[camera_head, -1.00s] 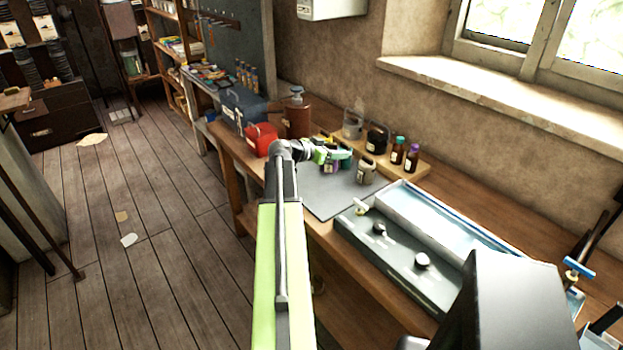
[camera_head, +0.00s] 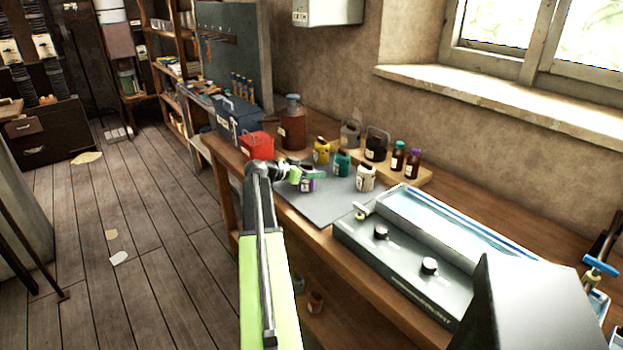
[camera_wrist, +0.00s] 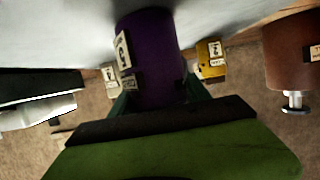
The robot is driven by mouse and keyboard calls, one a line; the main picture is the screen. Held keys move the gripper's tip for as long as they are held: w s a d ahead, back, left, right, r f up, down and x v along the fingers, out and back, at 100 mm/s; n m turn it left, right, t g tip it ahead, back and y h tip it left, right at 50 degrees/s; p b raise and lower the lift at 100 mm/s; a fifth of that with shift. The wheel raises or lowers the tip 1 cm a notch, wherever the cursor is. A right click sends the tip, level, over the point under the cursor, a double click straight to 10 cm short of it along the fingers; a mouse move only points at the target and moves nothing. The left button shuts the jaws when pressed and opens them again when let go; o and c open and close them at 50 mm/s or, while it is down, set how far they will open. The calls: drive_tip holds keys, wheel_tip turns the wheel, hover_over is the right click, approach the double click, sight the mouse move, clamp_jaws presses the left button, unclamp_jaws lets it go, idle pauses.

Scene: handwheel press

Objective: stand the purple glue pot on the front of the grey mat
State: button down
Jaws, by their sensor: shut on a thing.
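The purple glue pot (camera_head: 307,186) is between the jaws of my gripper (camera_head: 309,176), which is shut on it. It looks upright over the left part of the grey mat (camera_head: 325,208); I cannot tell whether its base touches the mat. In the wrist view the purple pot (camera_wrist: 152,60) fills the middle, with two pale labels on its side, and the pale grey mat (camera_wrist: 60,30) shows beside it. My gripper hides part of the pot in the head view.
A white pot (camera_head: 366,178), a teal pot (camera_head: 342,162) and a yellow pot (camera_head: 321,151) stand behind and right of the purple one. A red box (camera_head: 256,147) is to the left. A grey tray unit (camera_head: 400,255) borders the mat on the right. The mat's front is bare.

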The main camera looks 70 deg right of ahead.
drive_tip(key=c, duration=1)
unclamp_jaws()
drive_tip(key=shift+f, duration=0.1)
drive_tip(key=o, duration=0.5)
drive_tip(key=shift+r, duration=0.3)
drive_tip(key=p+v, duration=0.4)
drive_tip(key=v, duration=0.8)
drive_tip(key=shift+f, duration=0.1)
